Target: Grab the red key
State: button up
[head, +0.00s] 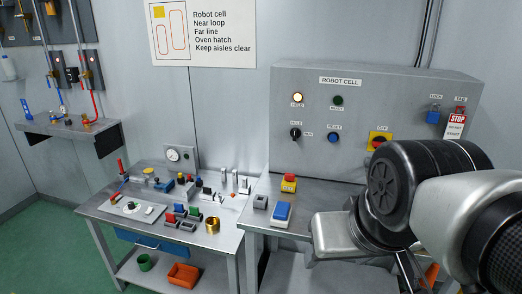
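I cannot make out a red key for certain in the head view. Small red things lie on the left workbench (222,240): a red upright piece (121,167) at its back left corner, a small red piece (116,196) near a pale plate, and a red block (170,218) near the front. They are too small to tell whether one is a key. My arm fills the right side of the view, in front of the control cabinet. My gripper's fingers cannot be seen, so I cannot tell what they hold.
A grey cabinet (300,81) marked "ROBOT CELL" stands behind a side table. That table bears a yellow box with a red button (289,184) and a blue-topped block (282,211). A brass cup (212,225) sits on the bench. An orange bin (183,274) is below.

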aim_at(289, 177)
jog(key=i+j+z, duration=0.3)
jog(key=i+j, duration=0.2)
jog(key=i+j+z, duration=0.3)
jog(key=i+j, duration=0.3)
